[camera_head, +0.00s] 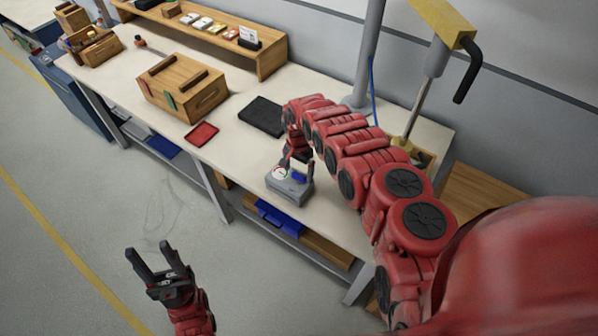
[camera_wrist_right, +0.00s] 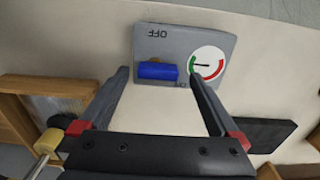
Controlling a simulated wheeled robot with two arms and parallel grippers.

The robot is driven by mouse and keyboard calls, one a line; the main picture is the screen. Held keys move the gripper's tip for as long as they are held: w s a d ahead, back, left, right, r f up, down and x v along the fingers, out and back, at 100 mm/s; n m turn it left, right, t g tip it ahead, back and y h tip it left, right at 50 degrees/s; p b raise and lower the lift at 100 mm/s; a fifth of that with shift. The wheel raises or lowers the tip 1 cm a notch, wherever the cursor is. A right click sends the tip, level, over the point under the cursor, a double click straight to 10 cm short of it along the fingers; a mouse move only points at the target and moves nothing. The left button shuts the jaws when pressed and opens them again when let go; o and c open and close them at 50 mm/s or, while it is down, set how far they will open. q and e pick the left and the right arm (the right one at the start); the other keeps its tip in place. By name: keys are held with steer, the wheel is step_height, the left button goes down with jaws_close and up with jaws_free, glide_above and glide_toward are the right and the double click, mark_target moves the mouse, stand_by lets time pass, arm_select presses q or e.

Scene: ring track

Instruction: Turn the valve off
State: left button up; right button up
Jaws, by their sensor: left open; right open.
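The valve unit is a small grey box (camera_head: 289,189) near the front edge of the bench, with a round gauge (camera_head: 279,173) and a blue handle (camera_head: 299,177). In the right wrist view, the blue handle (camera_wrist_right: 158,71) lies lengthwise across the picture beside the red-and-green gauge (camera_wrist_right: 207,64). An upside-down "OFF" label is above it; another label is partly hidden below. The gauge needle points to the green side. My right gripper (camera_head: 297,164) is open over the box, its fingers either side of the handle, apparently apart from it. My left gripper (camera_head: 153,258) is open and empty over the floor.
A black flat case (camera_head: 262,116), a red tray (camera_head: 201,134) and a wooden box (camera_head: 182,87) stand left of the valve on the bench (camera_head: 235,155). A grey post (camera_head: 367,55) rises behind. Blue cases lie on the shelf below.

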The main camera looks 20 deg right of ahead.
steer(key=shift+d+f, duration=0.1)
steer(key=shift+f, duration=0.7)
steer(key=c, duration=1.4)
